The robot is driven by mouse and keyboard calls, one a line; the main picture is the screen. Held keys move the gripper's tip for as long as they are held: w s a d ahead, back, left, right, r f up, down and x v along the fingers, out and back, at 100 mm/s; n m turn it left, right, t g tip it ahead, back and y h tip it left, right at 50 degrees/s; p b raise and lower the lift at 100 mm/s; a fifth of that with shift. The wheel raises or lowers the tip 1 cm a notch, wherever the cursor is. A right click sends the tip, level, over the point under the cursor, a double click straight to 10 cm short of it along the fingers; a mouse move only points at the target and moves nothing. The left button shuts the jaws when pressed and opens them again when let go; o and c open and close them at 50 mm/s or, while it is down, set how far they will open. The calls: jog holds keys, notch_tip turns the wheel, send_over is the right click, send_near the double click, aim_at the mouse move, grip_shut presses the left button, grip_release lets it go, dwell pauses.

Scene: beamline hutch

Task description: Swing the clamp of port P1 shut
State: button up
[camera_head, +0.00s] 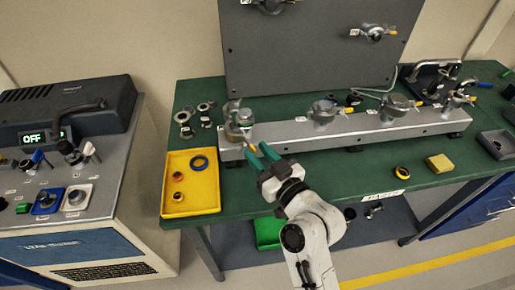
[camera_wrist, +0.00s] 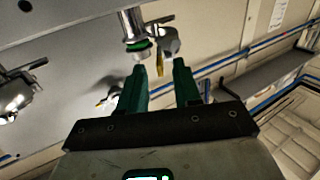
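The leftmost port (camera_head: 238,118) stands at the left end of the grey manifold bar (camera_head: 350,133). It shows a metal clamp and a yellow-tipped lever. I take it as P1, but its label is too small to read. In the wrist view a metal port with a green ring (camera_wrist: 138,43) has a clamp piece (camera_wrist: 169,40) hanging beside it, with a yellow tip (camera_wrist: 160,66). My gripper (camera_head: 259,151) has green fingers and is open, just in front of the leftmost port. In the wrist view the yellow tip shows between my fingertips (camera_wrist: 160,68); I cannot tell whether they touch.
More clamped ports (camera_head: 322,112) line the bar to the right. A yellow tray (camera_head: 205,205) with rings lies left of my gripper. Loose clamps (camera_head: 185,122) lie behind it. A yellow block (camera_head: 439,163) sits at right. The green bench (camera_head: 330,175) is mostly clear in front of the bar.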

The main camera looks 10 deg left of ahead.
jog(key=shift+w+a, duration=0.35)
jog(key=shift+w, duration=0.05)
grip_shut()
dwell(1.3)
